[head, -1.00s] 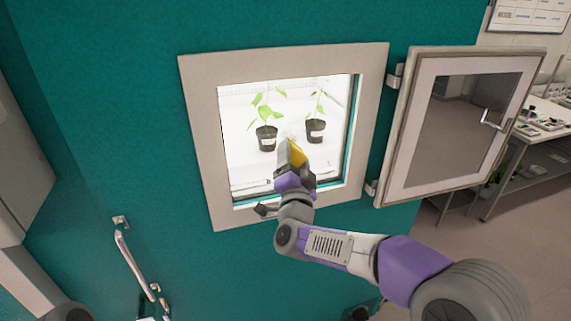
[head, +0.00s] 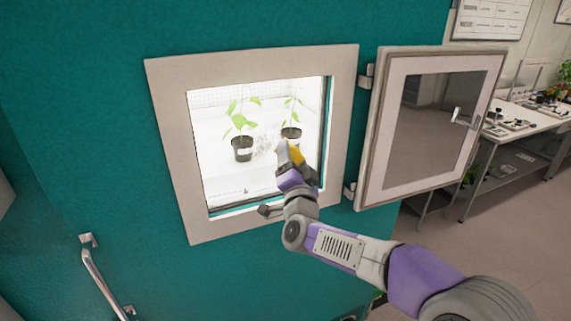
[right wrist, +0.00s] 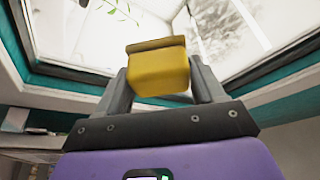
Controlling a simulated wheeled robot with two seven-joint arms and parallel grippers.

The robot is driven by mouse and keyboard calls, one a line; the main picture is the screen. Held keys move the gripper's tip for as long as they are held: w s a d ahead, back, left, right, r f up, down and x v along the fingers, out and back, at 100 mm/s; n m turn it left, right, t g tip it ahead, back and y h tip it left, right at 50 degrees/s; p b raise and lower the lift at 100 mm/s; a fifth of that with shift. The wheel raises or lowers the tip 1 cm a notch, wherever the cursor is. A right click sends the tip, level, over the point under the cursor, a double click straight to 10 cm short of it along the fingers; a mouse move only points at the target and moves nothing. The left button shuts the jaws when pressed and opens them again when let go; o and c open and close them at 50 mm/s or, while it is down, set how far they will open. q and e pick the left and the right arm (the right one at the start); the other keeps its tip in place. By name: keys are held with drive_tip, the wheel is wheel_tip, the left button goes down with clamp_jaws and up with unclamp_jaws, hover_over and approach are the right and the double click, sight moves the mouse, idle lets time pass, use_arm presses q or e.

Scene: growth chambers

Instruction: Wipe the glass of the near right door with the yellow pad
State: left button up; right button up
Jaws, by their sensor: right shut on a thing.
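The yellow pad (head: 294,154) is held between the fingers of my right gripper (head: 297,168). The right wrist view shows the pad (right wrist: 158,70) between both fingers. The gripper is in front of the lower right part of the bright window opening, framed in pale grey (head: 168,150). A greyish smudge (head: 268,152) shows left of the pad, and a grey smear (right wrist: 218,28) shows behind it in the right wrist view. A door with darker glass (head: 437,122) stands swung open at the right. Whether the pad touches glass I cannot tell.
Two potted plants (head: 242,148) stand inside the lit chamber. The teal chamber wall (head: 90,130) surrounds the frame, with a metal handle (head: 103,278) at lower left. A bench (head: 530,125) with small items stands far right; floor is clear before it.

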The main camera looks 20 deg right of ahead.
drive_tip(key=shift+d+b, duration=0.45)
drive_tip(key=shift+d, duration=0.6)
drive_tip(key=shift+r+p, duration=0.6)
drive_tip(key=shift+r, duration=0.35)
drive_tip(key=shift+s+a, duration=0.15)
drive_tip(key=shift+a, duration=5.65)
drive_tip(key=shift+r+p, duration=0.65)
drive_tip(key=shift+r, duration=0.2)
drive_tip(key=shift+d+f+b, duration=0.1)
drive_tip(key=shift+d+b, duration=2.3)
drive_tip(key=shift+d, duration=3.4)
drive_tip(key=shift+w+r+p, duration=0.2)
drive_tip(key=shift+r+p, duration=0.65)
drive_tip(key=shift+r, duration=0.2)
drive_tip(key=shift+s+a+f+p, duration=0.15)
drive_tip(key=shift+a+p, duration=0.2)
drive_tip(key=shift+a, duration=1.7)
drive_tip(key=shift+a+p, duration=0.6)
drive_tip(key=shift+a, duration=3.15)
drive_tip(key=shift+s, duration=0.1)
